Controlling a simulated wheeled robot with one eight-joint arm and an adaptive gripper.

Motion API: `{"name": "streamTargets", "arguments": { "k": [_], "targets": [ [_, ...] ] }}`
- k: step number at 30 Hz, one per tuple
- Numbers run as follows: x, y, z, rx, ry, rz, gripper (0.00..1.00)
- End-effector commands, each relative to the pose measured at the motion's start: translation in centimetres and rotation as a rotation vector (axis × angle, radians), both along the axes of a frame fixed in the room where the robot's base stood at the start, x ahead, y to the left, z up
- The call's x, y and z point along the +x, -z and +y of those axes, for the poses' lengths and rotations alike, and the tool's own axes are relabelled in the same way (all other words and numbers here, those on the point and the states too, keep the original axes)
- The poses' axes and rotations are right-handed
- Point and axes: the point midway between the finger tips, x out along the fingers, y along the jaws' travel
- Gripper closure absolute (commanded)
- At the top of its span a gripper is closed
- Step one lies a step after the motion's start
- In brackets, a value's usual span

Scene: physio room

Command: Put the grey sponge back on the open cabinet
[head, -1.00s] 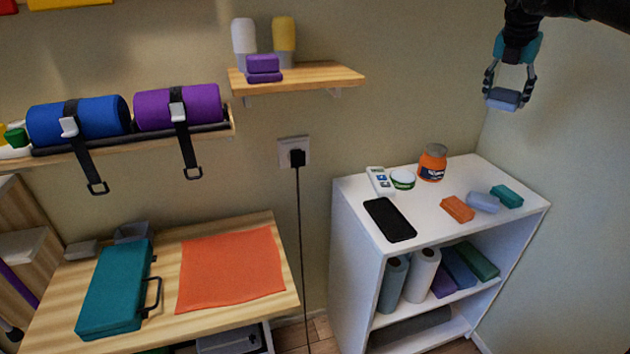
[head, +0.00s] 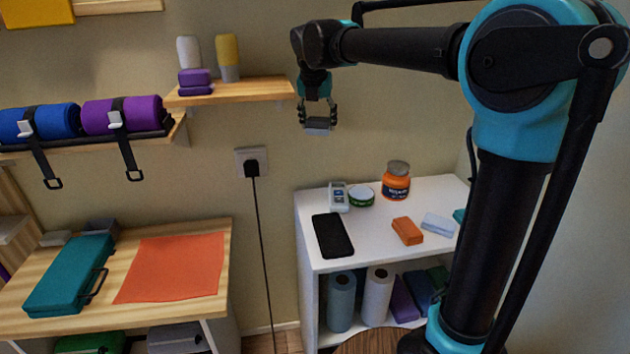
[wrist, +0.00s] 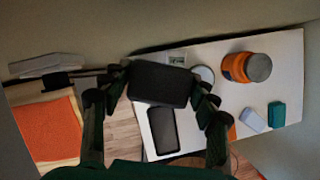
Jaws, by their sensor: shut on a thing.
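The grey sponge (head: 317,127) is held in my gripper (head: 318,115), which is shut on it in mid-air. In the head view it hangs in front of the wall, just right of the small wall shelf and above the left back part of the open cabinet. In the wrist view the sponge (wrist: 160,83) is a dark block between the two fingers. The open cabinet (head: 372,238) is white, with a bare strip of top between the phone and the orange block. My arm hides its right side in the head view.
On the cabinet top are a black phone (head: 333,236), a white handheld device (head: 338,196), a green-and-white tin (head: 361,197), an orange jar (head: 396,181), an orange block (head: 407,231), a light blue block (head: 438,224) and a teal block (wrist: 276,113). The wall shelf (head: 240,92) is close to my gripper.

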Motion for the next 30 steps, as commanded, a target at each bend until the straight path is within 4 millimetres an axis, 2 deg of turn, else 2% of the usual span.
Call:
{"name": "streamTargets", "arguments": {
  "k": [3,15,19,26,30],
  "targets": [
    [0.0,3.0,0.0,0.000,0.000,0.000,0.72],
    [0.1,12.5,0.0,0.000,0.000,0.000,0.72],
    [0.0,14.6,0.0,0.000,0.000,0.000,0.72],
    [0.1,16.0,0.0,0.000,0.000,0.000,0.72],
    [0.0,17.8,0.0,0.000,0.000,0.000,0.72]
  ]
}}
